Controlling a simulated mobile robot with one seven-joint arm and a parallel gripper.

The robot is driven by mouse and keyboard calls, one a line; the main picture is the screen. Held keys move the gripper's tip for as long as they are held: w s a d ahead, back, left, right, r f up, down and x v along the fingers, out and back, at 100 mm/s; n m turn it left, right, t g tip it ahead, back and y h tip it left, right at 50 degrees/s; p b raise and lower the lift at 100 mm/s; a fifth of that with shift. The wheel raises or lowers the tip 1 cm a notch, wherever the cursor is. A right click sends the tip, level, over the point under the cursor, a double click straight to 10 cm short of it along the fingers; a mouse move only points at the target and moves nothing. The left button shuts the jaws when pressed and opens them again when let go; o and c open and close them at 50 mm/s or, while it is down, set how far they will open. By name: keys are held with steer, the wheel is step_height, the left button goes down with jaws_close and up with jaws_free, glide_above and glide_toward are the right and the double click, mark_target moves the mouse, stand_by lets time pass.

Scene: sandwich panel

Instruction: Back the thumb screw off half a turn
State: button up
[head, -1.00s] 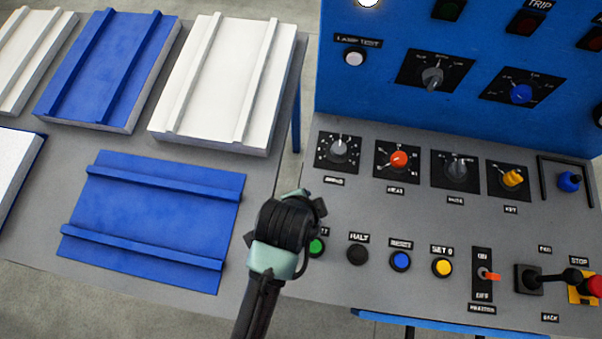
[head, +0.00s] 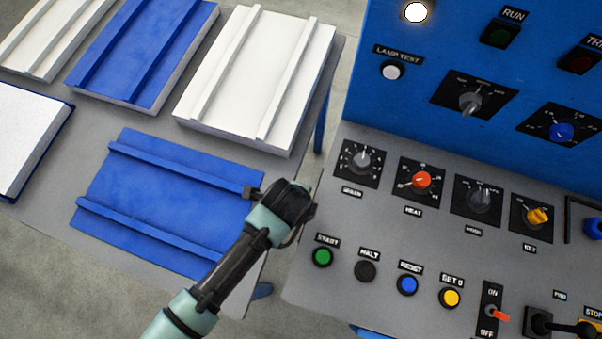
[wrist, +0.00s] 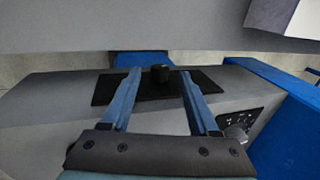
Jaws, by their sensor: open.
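A short black round knob (wrist: 160,73), which looks like the thumb screw, stands on a dark rectangular plate (wrist: 108,90) set in a grey surface. In the wrist view my gripper (wrist: 160,80) is open, with its two blue fingers apart, one on each side of the knob in the picture. I cannot tell how far the tips are from the knob, and no contact shows. In the head view my gripper (head: 290,203) is at the left edge of the grey control console (head: 310,285). The knob and its plate do not show there.
The console top carries a grey dial (head: 362,160), a red dial (head: 422,180) and a green START button (head: 323,257). A blue upright panel (head: 400,110) stands behind. Left is a table with a blue ribbed panel (head: 165,190) and a white one (head: 255,75).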

steer(key=shift+x, duration=1.3)
jaws_close()
